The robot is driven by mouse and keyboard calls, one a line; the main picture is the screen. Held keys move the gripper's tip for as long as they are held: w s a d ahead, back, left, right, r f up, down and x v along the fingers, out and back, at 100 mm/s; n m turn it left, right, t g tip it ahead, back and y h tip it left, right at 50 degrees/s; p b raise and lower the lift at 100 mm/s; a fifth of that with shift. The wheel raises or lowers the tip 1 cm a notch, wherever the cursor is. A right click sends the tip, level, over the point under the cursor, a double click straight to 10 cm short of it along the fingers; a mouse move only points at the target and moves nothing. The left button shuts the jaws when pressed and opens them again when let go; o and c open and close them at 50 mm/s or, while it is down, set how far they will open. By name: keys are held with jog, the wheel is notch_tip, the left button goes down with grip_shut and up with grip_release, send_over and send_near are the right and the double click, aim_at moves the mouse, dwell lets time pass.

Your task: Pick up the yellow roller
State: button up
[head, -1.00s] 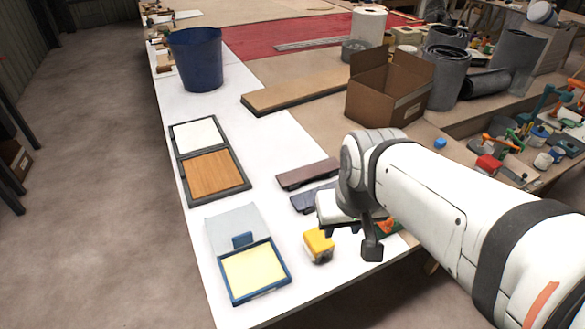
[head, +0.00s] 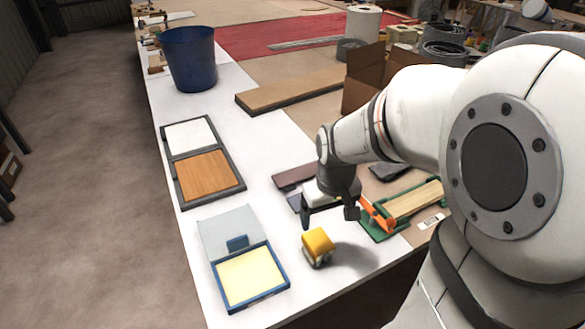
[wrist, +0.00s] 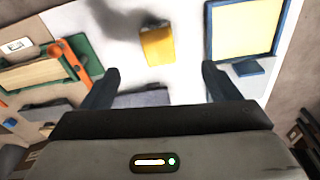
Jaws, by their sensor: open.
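The yellow roller (head: 318,245) stands on the white table near its front edge, right of a blue-framed box. In the wrist view the yellow roller (wrist: 157,46) lies beyond the fingertips, roughly centred between them, with a dark shadow beside it. My gripper (head: 331,219) is open and empty, above and just behind the roller in the head view. Its two dark fingers also show in the wrist view (wrist: 161,78), apart, with nothing between them.
The blue-framed box (head: 284,290) with a pale yellow pad lies left of the roller. A green tool with an orange part (head: 377,217) lies to the right. Dark flat blocks (head: 296,177) lie behind. A blue bucket (head: 190,58) and a cardboard box (head: 364,85) stand farther back.

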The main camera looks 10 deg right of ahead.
jog(key=n+g+b, duration=0.1)
jog(key=n+b, duration=0.1)
send_over(318, 240)
notch_tip(318, 240, down, 11)
jog(key=shift+a+r, duration=0.1)
jog(key=shift+r, duration=0.1)
notch_tip(318, 240, down, 8)
jog(key=shift+r, duration=0.15)
jog(key=c, duration=1.5)
jog(key=shift+o, duration=0.2)
notch_tip(318, 240, up, 10)
jog(key=shift+r+p, duration=0.1)
jog(key=shift+p, duration=0.25)
